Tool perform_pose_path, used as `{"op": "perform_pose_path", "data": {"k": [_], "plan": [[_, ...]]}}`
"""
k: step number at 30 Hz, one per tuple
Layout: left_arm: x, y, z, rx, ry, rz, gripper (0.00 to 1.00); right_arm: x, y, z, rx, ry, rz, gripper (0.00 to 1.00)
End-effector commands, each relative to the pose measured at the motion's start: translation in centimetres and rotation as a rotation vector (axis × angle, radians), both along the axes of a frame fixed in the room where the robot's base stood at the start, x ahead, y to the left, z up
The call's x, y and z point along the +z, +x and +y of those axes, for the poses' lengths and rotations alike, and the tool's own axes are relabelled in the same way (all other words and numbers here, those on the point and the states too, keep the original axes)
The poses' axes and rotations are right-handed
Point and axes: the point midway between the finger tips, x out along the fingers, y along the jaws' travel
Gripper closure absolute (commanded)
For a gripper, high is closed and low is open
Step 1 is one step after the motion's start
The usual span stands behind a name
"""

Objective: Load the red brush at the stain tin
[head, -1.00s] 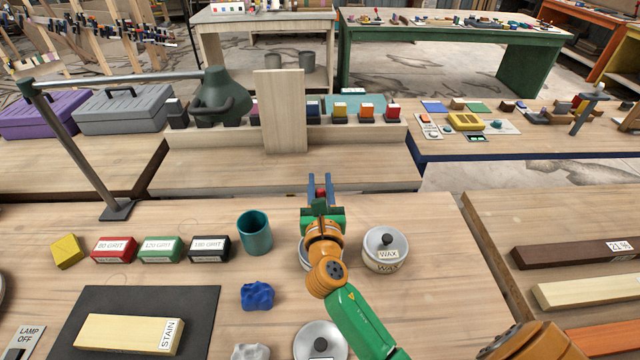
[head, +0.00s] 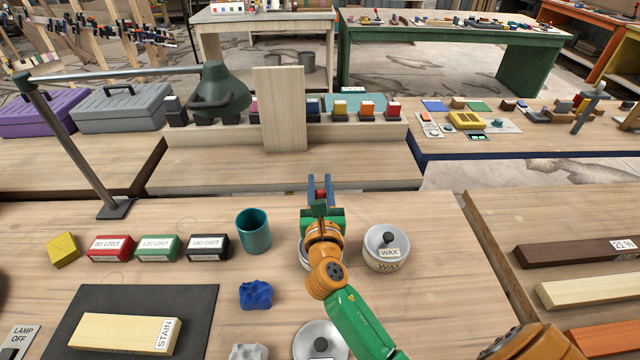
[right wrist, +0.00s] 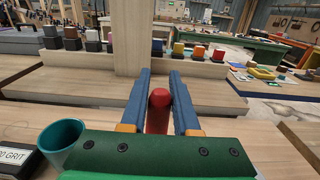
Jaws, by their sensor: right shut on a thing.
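My right gripper (head: 319,182) is out over the bench, past the tins, its fingers pointing away. It is shut on the red brush (right wrist: 158,110), whose rounded red handle end shows between the blue fingers in the right wrist view. The bristles are hidden. One open tin (head: 304,258) is partly hidden behind my right wrist. Another lidded tin (head: 320,341) stands at the front beside my arm. I cannot read a stain label on either. My left gripper is not in view.
A tin labelled WAX (head: 385,250) stands right of my arm. A teal cup (head: 254,232), a blue lump (head: 256,295) and sanding blocks (head: 157,247) are to the left. A board labelled STAIN (head: 125,331) lies on a dark mat (head: 200,300). A raised shelf (head: 220,170) stands behind.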

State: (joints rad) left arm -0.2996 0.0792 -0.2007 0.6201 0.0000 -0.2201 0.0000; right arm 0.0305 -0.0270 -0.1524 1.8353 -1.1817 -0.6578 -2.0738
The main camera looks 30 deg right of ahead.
Motion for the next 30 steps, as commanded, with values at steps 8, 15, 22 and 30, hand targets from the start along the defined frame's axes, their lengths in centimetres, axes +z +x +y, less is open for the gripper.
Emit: {"op": "perform_pose_path", "data": {"k": [8,15,22,30], "plan": [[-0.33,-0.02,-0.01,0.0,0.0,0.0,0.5,-0.4,0.0,0.0,0.0,-0.001,0.0,1.0],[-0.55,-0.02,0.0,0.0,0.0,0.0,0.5,-0.69,0.0,0.0,0.0,-0.001,0.0,1.0],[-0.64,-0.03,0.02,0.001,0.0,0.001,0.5,-0.81,0.0,0.0,0.0,-0.001,0.0,1.0],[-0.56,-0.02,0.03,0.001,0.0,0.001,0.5,-0.8,0.0,0.0,0.0,-0.001,0.0,1.0]]}}
